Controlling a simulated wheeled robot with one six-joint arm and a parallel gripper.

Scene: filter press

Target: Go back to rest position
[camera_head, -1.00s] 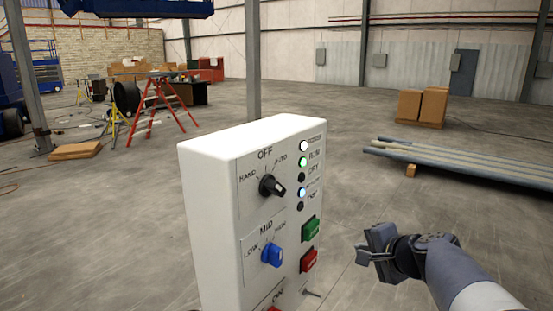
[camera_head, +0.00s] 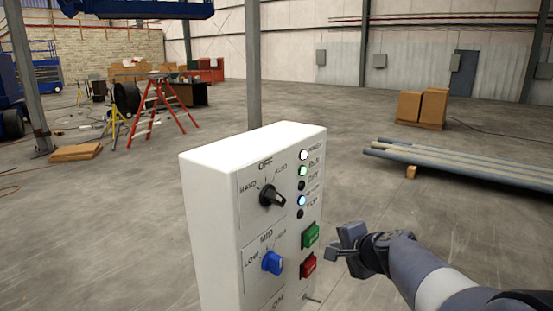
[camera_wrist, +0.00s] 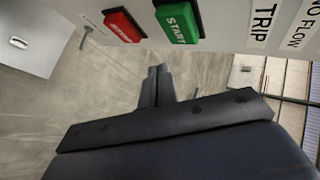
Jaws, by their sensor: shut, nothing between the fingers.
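My gripper (camera_head: 340,252) is to the right of the white control panel (camera_head: 215,235), apart from its front face, at about the height of the red button (camera_head: 309,266). In the wrist view my gripper's fingers (camera_wrist: 157,82) are together and empty, with bare floor behind them. The green START button (camera_head: 311,236) shows at the top of the wrist view (camera_wrist: 177,22), beside the red button (camera_wrist: 124,25). A black selector knob (camera_head: 271,195) and a blue knob (camera_head: 272,262) sit on the panel's face. White, green and blue lamps are lit. The panel's bottom is cut off.
A red stepladder (camera_head: 157,108) stands at the back left. The floor between the panel and the pipes is clear.

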